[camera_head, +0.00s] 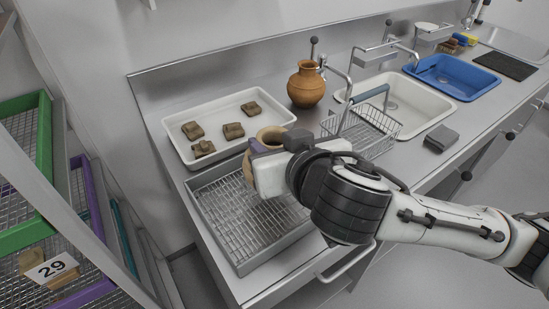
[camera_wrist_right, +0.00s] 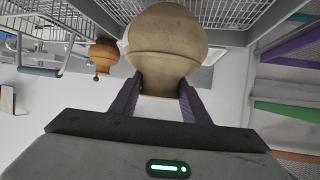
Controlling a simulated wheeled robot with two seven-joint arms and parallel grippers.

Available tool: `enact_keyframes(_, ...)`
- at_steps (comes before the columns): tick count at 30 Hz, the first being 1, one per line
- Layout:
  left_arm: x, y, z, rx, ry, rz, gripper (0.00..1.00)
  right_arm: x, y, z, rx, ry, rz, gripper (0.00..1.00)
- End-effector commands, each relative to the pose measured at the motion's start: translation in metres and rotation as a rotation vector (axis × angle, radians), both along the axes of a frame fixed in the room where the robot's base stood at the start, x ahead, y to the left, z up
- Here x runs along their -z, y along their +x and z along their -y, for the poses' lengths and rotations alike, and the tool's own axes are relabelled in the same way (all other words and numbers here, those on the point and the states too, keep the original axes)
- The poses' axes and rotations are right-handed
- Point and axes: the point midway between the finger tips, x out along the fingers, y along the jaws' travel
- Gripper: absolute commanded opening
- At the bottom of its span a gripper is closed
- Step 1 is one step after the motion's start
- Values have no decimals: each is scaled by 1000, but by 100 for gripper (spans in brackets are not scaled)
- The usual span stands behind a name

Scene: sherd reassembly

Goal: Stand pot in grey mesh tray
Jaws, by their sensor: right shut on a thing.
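The pot (camera_head: 248,170) is pale tan, with a round body and an open mouth at the top. My right gripper (camera_head: 266,146) is shut on it near its neck and holds it roughly upright over the back part of the grey mesh tray (camera_head: 236,259). In the right wrist view the pot (camera_wrist_right: 163,45) sits between the two purple fingers (camera_wrist_right: 158,100). The gripper hides part of the pot in the head view. I cannot tell whether its base touches the mesh. My left gripper is not in view.
A white tray (camera_head: 175,140) with several brown sherds stands behind the mesh tray. An orange-brown jug (camera_head: 306,85) stands at the back. The front of the mesh tray is clear.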

Motion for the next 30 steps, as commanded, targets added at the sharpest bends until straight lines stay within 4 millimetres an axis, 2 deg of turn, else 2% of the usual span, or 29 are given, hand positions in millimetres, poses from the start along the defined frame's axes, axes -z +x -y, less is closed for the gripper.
enact_keyframes(7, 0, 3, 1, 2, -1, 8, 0, 32, 0, 1, 0, -2, 2, 0)
enact_keyframes(18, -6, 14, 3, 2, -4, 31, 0, 38, 0, 0, 0, 2, 1, 0)
enact_keyframes(19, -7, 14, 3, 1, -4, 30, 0, 38, 0, 0, 0, 0, 0, 47)
enact_keyframes(21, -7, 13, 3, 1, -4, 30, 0, 38, 0, 0, 0, 0, 0, 59)
enact_keyframes(30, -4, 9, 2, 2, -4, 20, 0, 37, 0, 0, 0, -1, 0, 61)
